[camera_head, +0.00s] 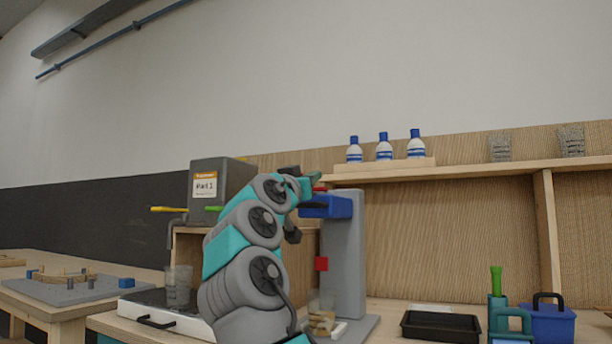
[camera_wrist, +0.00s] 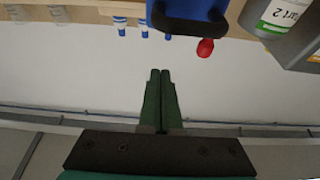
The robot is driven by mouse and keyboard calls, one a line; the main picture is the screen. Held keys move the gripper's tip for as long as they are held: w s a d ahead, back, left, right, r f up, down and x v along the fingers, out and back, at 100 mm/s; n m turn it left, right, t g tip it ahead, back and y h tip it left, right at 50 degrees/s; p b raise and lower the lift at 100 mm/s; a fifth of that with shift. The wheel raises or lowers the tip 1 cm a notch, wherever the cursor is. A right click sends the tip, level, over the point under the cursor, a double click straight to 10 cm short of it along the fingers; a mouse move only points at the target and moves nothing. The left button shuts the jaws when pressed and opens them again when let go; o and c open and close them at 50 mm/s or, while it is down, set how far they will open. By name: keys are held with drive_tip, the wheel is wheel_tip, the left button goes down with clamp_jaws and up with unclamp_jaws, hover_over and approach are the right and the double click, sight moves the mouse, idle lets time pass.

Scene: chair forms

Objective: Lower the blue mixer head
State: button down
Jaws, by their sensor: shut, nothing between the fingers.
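The blue mixer head (camera_head: 334,206) juts from the upper part of a grey upright column (camera_head: 346,262). It also shows at the top of the wrist view (camera_wrist: 190,22), which looks upside down, with a red knob (camera_wrist: 205,47) at its edge. My gripper (camera_wrist: 160,72) is shut and empty, its green fingers pointing towards the blue head with a small gap in the picture. I cannot tell whether they touch.
A clear cup with brown contents (camera_head: 321,318) stands below the head. A grey dispenser (camera_head: 215,185) is at left; bottles (camera_head: 384,148) stand on the shelf (camera_head: 460,173). A black tray (camera_head: 440,326) and blue caddy (camera_head: 548,322) are at right.

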drive_tip(key=shift+w+d+f, duration=0.25)
drive_tip(key=shift+w+f, duration=0.2)
drive_tip(key=shift+w, duration=0.3)
drive_tip(key=shift+w+d+f, duration=0.25)
drive_tip(key=shift+w+f, duration=0.15)
drive_tip(key=shift+w, duration=0.3)
drive_tip(key=shift+w+d+f, duration=0.25)
drive_tip(key=shift+w+f, duration=0.2)
drive_tip(key=shift+w, duration=0.3)
wheel_tip(320, 180, down, 14)
drive_tip(key=b, duration=1.2)
